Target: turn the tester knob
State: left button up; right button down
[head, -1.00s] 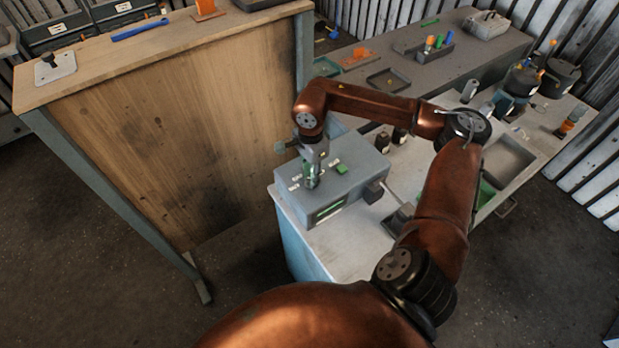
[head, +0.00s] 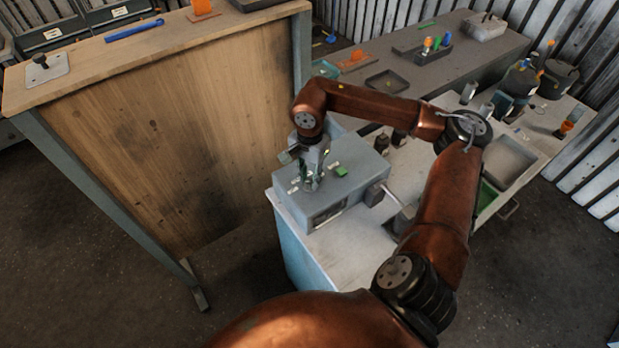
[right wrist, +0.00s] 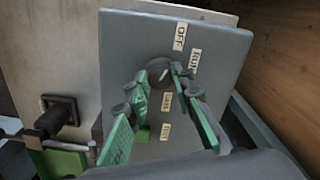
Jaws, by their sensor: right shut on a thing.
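The tester (head: 335,190) is a grey box on the corner of the light bench, with a green button (head: 341,171) on top. My right gripper (head: 311,183) points down at its top face. In the right wrist view, the gripper (right wrist: 164,73) has its two green-padded fingers on either side of the round dark knob (right wrist: 158,70), shut on it. The tester's front display (head: 328,214) looks dark. My left gripper is out of view.
A wooden workbench (head: 170,130) stands close on the left. A black plug-like part (head: 374,193) with a cable is at the tester's right side. Small dark bottles (head: 382,144) stand behind it. A grey tray (head: 508,160) lies further right.

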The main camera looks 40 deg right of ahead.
aim_at(309, 181)
jog(key=shift+r, duration=0.1)
jog(key=c, duration=1.7)
grip_release()
jog(key=shift+o, duration=0.2)
notch_tip(309, 181, up, 12)
jog(key=shift+w, duration=0.1)
